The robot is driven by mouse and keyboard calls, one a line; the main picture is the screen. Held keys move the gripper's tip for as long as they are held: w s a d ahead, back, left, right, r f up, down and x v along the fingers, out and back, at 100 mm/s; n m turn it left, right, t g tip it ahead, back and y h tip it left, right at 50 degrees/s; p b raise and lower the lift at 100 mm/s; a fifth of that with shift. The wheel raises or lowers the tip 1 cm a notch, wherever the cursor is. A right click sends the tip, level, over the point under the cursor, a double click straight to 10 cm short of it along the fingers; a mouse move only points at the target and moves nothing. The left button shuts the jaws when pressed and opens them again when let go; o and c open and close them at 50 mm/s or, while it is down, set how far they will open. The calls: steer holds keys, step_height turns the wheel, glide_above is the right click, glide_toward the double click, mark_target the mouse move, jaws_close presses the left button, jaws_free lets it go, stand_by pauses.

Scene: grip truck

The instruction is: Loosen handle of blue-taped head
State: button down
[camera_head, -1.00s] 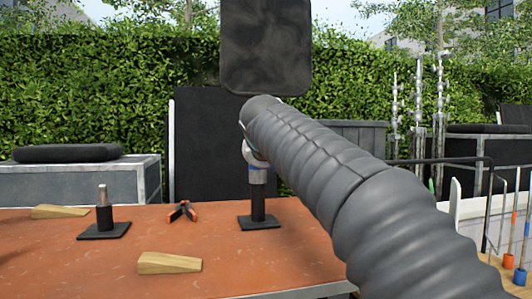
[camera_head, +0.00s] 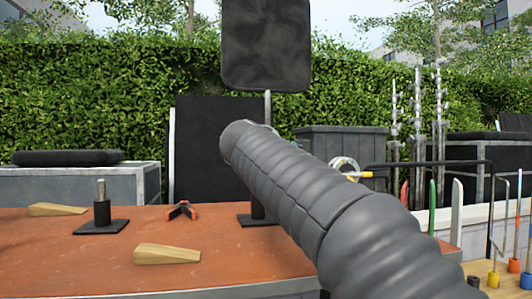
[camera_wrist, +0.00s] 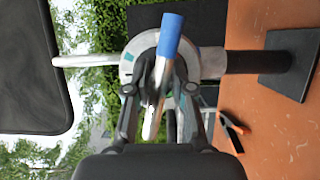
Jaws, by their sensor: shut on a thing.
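The blue-taped head (camera_wrist: 132,68) is a round silver clamp on a black post (camera_wrist: 240,62), seen sideways in the wrist view. Its silver handle ends in a blue tip (camera_wrist: 172,30) and crosses in front of the disc. My gripper (camera_wrist: 160,82) is shut on the handle, with a finger on each side. A pale rod (camera_wrist: 85,60) runs from the head towards a black panel (camera_wrist: 30,70). In the head view my arm hides the head, the handle and my fingertips. The stand's base (camera_head: 250,221) and the panel (camera_head: 265,45) still show.
An orange table (camera_head: 100,255) holds wooden wedges (camera_head: 167,254), an orange-and-black spring clamp (camera_head: 181,211) and a second short stand (camera_head: 102,212). Another round head with a yellow handle (camera_head: 355,174) shows right of my arm. A rack of coloured-ended rods (camera_head: 525,282) stands at far right.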

steer(key=shift+a+f+n+t+b, duration=0.1)
steer(key=shift+n+t+b, duration=0.45)
steer(key=shift+n, duration=0.55)
steer(key=c, duration=1.1)
jaws_free()
steer(key=shift+a, duration=0.1)
steer(key=shift+o, duration=0.9)
steer(key=s+a+f, duration=0.1)
steer(key=s, duration=1.1)
